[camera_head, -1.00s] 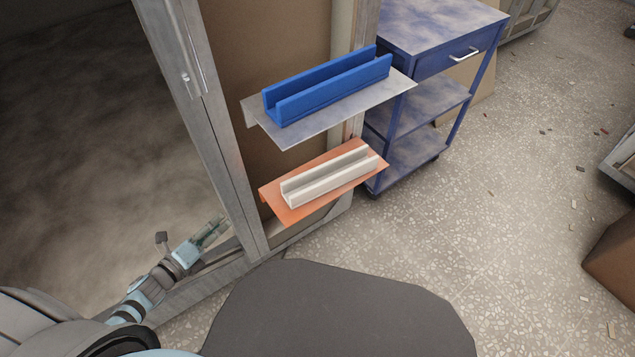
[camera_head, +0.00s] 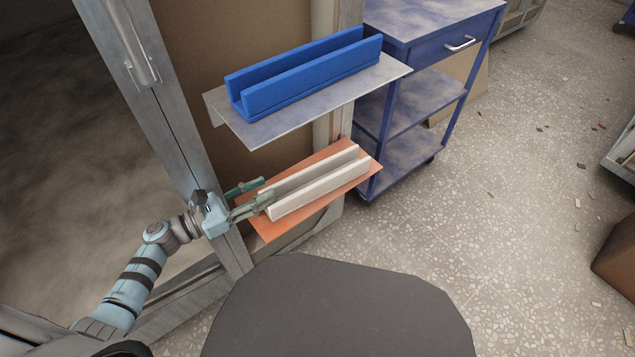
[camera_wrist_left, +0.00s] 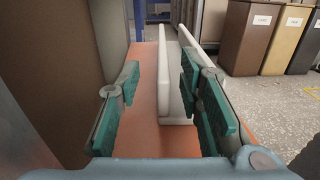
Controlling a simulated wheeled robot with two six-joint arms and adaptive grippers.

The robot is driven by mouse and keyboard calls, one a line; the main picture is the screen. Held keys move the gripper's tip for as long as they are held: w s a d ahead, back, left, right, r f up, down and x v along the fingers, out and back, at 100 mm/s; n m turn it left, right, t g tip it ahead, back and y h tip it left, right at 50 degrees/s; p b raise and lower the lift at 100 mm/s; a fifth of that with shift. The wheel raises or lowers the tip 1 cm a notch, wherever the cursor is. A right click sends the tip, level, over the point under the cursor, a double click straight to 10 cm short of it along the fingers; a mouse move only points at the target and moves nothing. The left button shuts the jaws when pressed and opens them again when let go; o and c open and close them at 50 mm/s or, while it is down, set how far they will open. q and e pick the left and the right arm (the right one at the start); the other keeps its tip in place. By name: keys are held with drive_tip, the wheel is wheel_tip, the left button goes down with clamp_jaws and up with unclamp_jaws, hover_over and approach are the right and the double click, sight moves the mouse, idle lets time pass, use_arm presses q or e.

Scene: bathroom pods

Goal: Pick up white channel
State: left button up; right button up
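The white channel (camera_head: 318,187) lies lengthwise on the orange shelf (camera_head: 270,230), its open side up. My left gripper (camera_head: 264,190) is open at the channel's near left end, just above the shelf. In the left wrist view, the channel's left wall (camera_wrist_left: 163,85) stands between the spread green fingers (camera_wrist_left: 160,72). The left finger is outside that wall, with a gap. The right finger overlaps the groove side and hides part of the channel; I cannot tell whether it touches. My right gripper is not in view.
A blue channel (camera_head: 305,77) sits on a grey shelf (camera_head: 270,127) directly above the orange one. A grey door-frame post (camera_head: 165,100) stands close behind my left wrist. A blue cart (camera_head: 430,50) stands beyond the shelves. Bins (camera_wrist_left: 247,40) show farther off. Floor at right is mostly open.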

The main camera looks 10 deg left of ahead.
sight(276, 185)
use_arm(q)
drive_tip(key=x, duration=0.4)
drive_tip(key=shift+d+f, duration=0.1)
drive_tip(key=shift+d, duration=0.2)
clamp_jaws()
